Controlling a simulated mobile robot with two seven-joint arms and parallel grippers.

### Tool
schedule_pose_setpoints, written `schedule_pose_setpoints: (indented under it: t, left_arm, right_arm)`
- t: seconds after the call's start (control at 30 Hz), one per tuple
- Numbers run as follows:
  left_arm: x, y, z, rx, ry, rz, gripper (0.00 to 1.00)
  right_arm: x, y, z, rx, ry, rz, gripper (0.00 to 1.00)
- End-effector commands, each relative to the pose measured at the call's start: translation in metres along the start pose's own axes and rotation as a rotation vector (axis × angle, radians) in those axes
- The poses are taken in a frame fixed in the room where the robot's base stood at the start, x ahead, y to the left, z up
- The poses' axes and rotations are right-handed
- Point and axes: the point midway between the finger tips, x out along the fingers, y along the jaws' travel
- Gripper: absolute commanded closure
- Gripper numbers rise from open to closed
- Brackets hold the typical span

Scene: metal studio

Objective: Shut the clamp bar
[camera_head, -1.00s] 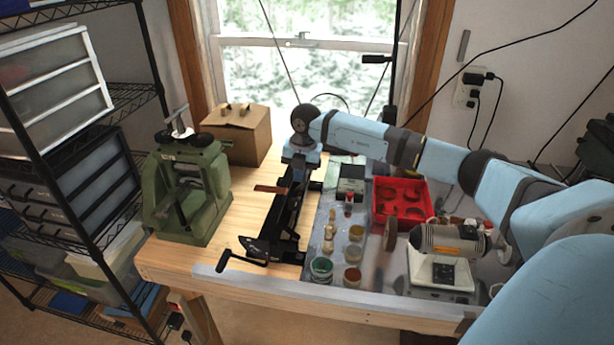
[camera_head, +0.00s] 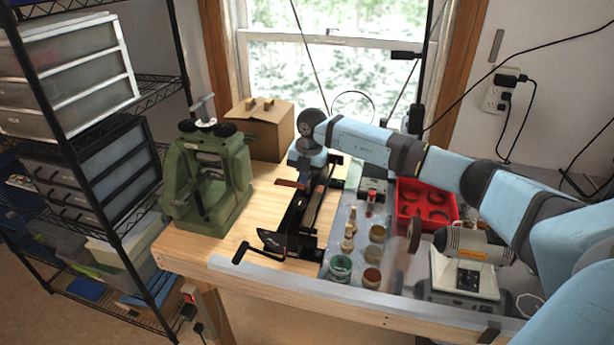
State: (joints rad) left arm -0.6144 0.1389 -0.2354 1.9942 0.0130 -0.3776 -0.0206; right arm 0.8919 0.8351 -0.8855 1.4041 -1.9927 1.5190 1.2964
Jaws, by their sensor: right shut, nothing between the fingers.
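A long black clamp device (camera_head: 292,218) lies on the wooden bench, with a black crank handle (camera_head: 243,253) at its near end. A short reddish-brown piece (camera_head: 289,184) sticks out to its left. I cannot tell which part is the clamp bar or how far it stands open. My right arm comes in from the right, and its wrist bends down over the far part of the device. My right gripper (camera_head: 312,180) is shut and empty there, dark against the black device. Whether it touches the device is hard to see. My left gripper is out of view.
A green press (camera_head: 207,180) stands left of the device, with a cardboard box (camera_head: 262,135) behind. To the right are small jars (camera_head: 340,267), a red tray (camera_head: 425,205) and a bench grinder (camera_head: 468,248). Bare wood lies between press and device.

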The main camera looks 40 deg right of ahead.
Motion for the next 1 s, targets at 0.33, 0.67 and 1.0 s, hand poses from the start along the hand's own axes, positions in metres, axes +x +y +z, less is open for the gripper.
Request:
schedule_pose_setpoints:
  t: [0.33,0.67,1.0]
  left_arm:
    - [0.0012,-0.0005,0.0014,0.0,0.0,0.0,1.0]
    - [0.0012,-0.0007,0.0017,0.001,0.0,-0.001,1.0]
    - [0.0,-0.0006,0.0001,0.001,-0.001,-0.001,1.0]
  right_arm:
    - [0.005,-0.0004,0.0002,0.002,0.001,-0.004,1.0]
    - [0.0058,-0.0008,-0.0001,0.001,0.001,-0.006,1.0]
    - [0.0008,-0.0008,0.0046,0.004,0.001,-0.005,1.0]
